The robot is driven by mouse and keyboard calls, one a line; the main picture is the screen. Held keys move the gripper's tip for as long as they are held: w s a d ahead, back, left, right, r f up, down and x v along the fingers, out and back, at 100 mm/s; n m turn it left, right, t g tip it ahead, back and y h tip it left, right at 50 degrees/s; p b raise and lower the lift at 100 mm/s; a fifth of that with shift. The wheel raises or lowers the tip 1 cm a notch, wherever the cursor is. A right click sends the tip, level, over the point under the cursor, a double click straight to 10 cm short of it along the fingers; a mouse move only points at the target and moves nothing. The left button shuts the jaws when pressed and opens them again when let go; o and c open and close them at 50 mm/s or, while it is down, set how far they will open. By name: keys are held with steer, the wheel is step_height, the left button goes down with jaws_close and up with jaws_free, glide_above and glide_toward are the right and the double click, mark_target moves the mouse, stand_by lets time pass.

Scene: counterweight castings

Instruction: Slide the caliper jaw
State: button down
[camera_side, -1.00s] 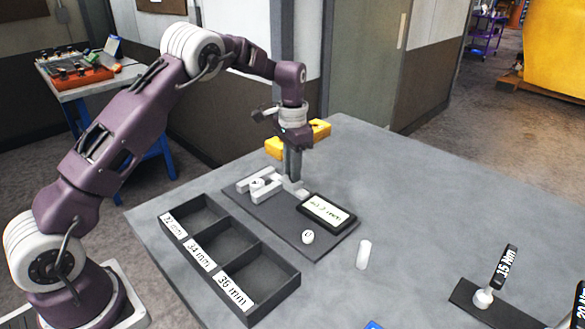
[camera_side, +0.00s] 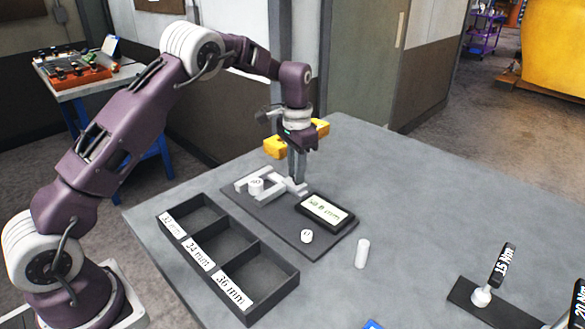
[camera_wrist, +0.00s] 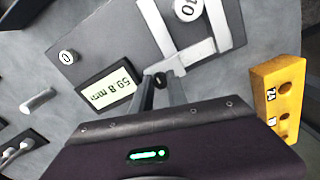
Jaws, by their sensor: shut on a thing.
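The caliper is white and lies on a dark board (camera_side: 283,222). Its two parallel jaws and cross beam (camera_wrist: 190,55) show in the wrist view. A white round piece with a printed number (camera_wrist: 188,9) stands between the jaws, apart from the near one (camera_wrist: 160,30). My gripper (camera_side: 297,180) points down and is shut at the end of the sliding jaw nearest the display; its fingertips (camera_wrist: 157,84) show in the wrist view, partly covering the grip. The display (camera_wrist: 111,86) reads 59.8 mm.
A white round button marked 0 (camera_side: 306,236) sits on the board. A dark three-compartment tray (camera_side: 227,247) labelled 32, 34 and 36 mm stands in front. A white cylinder (camera_side: 363,253) stands to the right. A yellow block with holes (camera_wrist: 277,95) lies behind my gripper.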

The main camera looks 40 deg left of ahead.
steer(key=c, duration=1.3)
jaws_free()
steer(key=shift+a, duration=0.1)
step_height(320, 180, up, 7)
steer(key=shift+r, duration=0.1)
steer(key=s+d+r+n+t, duration=0.2)
steer(key=s+d+r+t, duration=0.15)
steer(key=s+r, duration=1.05)
steer(key=s+d+f+t, duration=0.1)
steer(key=s+d+f, duration=0.1)
steer(key=s, duration=0.9)
steer(key=s+d+f+n+t, duration=0.1)
steer(key=s+d, duration=0.1)
steer(key=s, duration=0.9)
steer(key=shift+s+f, duration=0.15)
steer(key=shift+f, duration=0.25)
